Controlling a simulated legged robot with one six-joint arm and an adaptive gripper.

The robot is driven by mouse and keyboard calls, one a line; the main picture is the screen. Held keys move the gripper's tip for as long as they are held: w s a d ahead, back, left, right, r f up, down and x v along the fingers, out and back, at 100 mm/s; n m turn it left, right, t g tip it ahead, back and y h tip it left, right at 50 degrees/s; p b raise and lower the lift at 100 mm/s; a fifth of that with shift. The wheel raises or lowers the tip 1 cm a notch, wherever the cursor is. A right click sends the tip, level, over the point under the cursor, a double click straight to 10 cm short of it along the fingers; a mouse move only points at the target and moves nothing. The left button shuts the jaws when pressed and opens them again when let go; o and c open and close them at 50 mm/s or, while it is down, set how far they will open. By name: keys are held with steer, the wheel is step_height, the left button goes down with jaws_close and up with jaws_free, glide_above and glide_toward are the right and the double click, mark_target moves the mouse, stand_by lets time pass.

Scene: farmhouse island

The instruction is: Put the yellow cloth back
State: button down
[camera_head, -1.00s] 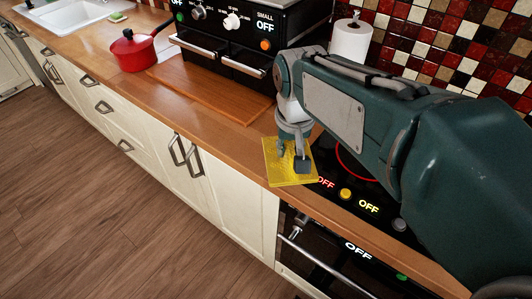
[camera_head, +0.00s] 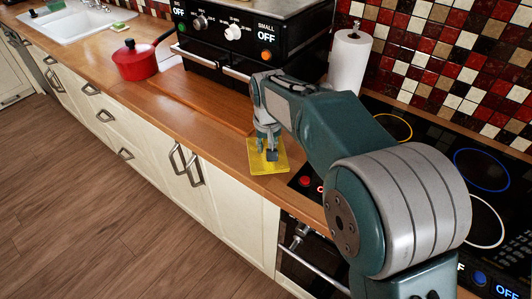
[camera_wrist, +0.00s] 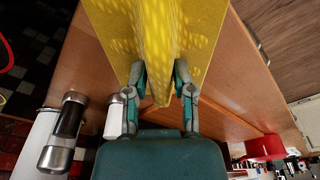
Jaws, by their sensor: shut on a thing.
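The yellow cloth (camera_head: 256,161) is a flat square at the front of the wooden counter, left of the cooktop. My gripper (camera_head: 268,152) is above the cloth and points down at it. In the wrist view the cloth (camera_wrist: 155,35) is pinched up into a fold between the two fingers of my gripper (camera_wrist: 160,85). The rest of the cloth spreads out around the fold. I cannot tell whether its edges touch the counter.
The black cooktop (camera_head: 430,140) with lit rings lies to the right. A paper towel roll (camera_head: 349,60) stands behind. A wooden board (camera_head: 205,100), a black oven (camera_head: 225,40) and a red pot (camera_head: 136,62) are further left. In the wrist view, two shakers (camera_wrist: 68,118) stand nearby.

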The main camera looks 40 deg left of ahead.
steer(key=shift+w+a+f, duration=0.1)
steer(key=shift+w+f, duration=0.05)
steer(key=shift+f, duration=0.1)
steer(key=shift+a+f, duration=0.1)
steer(key=shift+f, duration=1.6)
steer(key=shift+c, duration=2.3)
jaws_free()
steer(key=r, duration=0.8)
steer(key=s+d+r, duration=0.1)
steer(key=r, duration=0.3)
steer(key=shift+d, duration=0.1)
steer(key=shift+d, duration=0.1)
